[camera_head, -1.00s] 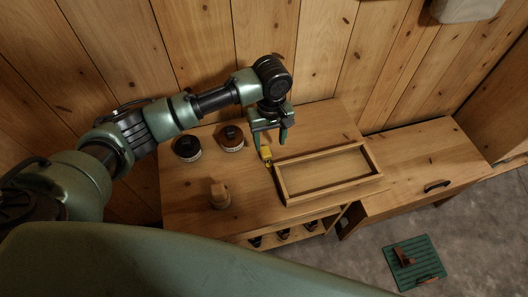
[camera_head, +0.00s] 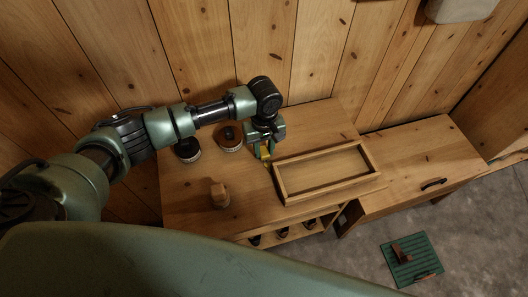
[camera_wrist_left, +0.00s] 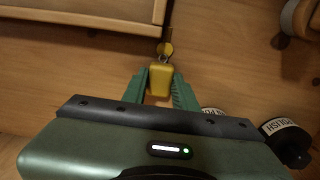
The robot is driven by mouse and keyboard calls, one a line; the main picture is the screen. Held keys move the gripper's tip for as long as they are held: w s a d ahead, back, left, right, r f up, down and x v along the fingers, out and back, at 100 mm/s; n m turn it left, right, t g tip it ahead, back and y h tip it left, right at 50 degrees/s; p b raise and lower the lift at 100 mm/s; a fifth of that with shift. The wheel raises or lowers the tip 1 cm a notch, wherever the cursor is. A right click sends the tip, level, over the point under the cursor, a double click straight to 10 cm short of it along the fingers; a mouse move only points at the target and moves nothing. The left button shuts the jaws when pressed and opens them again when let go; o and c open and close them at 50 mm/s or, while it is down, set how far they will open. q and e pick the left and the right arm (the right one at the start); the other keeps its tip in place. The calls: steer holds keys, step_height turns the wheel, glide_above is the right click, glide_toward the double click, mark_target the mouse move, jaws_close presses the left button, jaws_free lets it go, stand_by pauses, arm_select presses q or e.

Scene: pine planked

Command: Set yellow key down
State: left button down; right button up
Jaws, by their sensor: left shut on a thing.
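The yellow key (camera_head: 265,153) has a thick yellow block and a small metal key end. It is at the tabletop (camera_head: 180,205), just left of the wooden tray (camera_head: 333,190). My left gripper (camera_head: 264,147) is low over the table and shut on the yellow block. In the left wrist view the block (camera_wrist_left: 161,80) sits between the two green fingertips (camera_wrist_left: 161,86). Its key end points away from the gripper, close to the tray's corner (camera_wrist_left: 150,27). I cannot tell whether the key touches the tabletop. My right gripper is not in view.
A dark-lidded tin (camera_head: 187,149) and a brown-topped tin (camera_head: 230,137) stand left of the gripper. A small wooden piece (camera_head: 219,194) stands nearer the front. The tray looks empty. A green board (camera_head: 413,261) lies on the floor at the right.

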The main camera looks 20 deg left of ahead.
mark_target(248, 168)
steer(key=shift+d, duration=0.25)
